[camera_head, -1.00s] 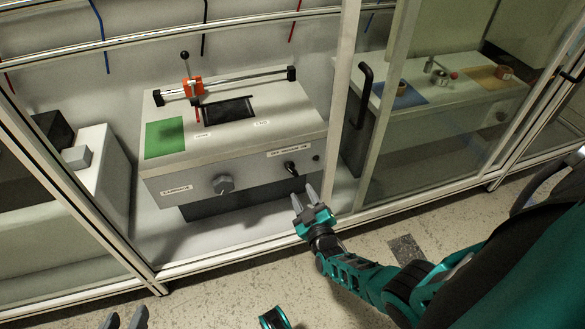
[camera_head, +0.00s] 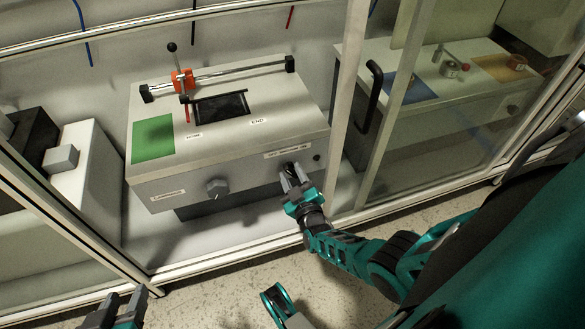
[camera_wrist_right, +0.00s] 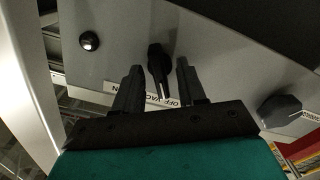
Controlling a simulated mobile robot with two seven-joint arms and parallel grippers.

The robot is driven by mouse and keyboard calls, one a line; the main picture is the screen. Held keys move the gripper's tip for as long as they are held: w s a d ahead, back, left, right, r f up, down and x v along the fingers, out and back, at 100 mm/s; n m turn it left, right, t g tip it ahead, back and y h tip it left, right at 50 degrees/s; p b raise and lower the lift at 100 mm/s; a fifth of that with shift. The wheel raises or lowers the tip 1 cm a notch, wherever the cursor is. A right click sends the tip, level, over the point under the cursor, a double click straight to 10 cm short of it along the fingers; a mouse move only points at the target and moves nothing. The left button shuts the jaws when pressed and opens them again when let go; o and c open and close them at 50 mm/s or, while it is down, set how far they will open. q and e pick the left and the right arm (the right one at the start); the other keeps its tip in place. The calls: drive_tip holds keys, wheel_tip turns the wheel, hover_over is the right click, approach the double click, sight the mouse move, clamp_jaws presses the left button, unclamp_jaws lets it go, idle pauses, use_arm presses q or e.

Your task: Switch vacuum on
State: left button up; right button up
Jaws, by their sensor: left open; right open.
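The black vacuum switch (camera_head: 289,168) sits on the front face of the grey machine box (camera_head: 232,180), under a vacuum label (camera_head: 287,154). My left gripper (camera_head: 124,308) is open and empty at the bottom left, well away from the machine.
A larger round knob (camera_head: 217,188) is on the same front face, left of the switch. A small round button (camera_head: 317,157) is to its right. A cabinet frame post (camera_head: 350,100) and a black door handle (camera_head: 370,98) stand close on the right.

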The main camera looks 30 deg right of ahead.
clamp_jaws()
drive_tip(key=shift+m, duration=0.3)
idle(0.3)
drive_tip(key=m, duration=1.1)
idle(0.3)
drive_tip(key=shift+m, duration=0.3)
unclamp_jaws()
idle(0.3)
